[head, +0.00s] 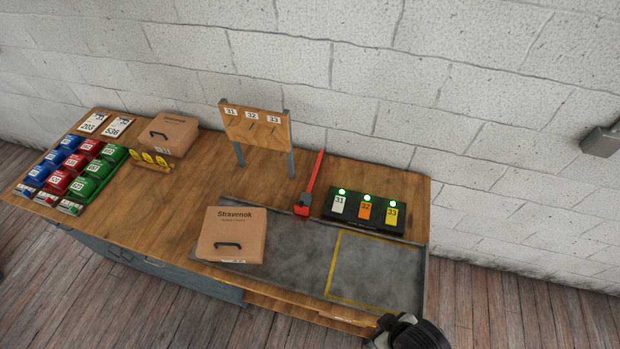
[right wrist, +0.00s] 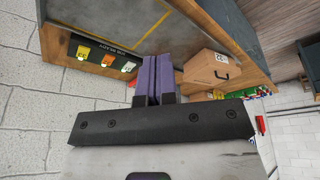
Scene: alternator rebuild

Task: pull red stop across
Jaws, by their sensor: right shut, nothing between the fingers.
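My right gripper (head: 408,332) shows as a dark shape at the bottom edge of the head view, near the bench's front right corner and well apart from the red stop. In the right wrist view its purple fingers (right wrist: 152,77) are shut together with nothing between them. I cannot make out the red stop there. My left gripper is not in view.
The black box (head: 365,211) carries tags 31, 32, 33 and green lights. A Stravenok carton (head: 231,236) sits on the mat's left; a yellow-outlined area (head: 375,268) on the right is clear. The peg board (head: 256,127) stands behind. Coloured bins (head: 75,168) fill the left end.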

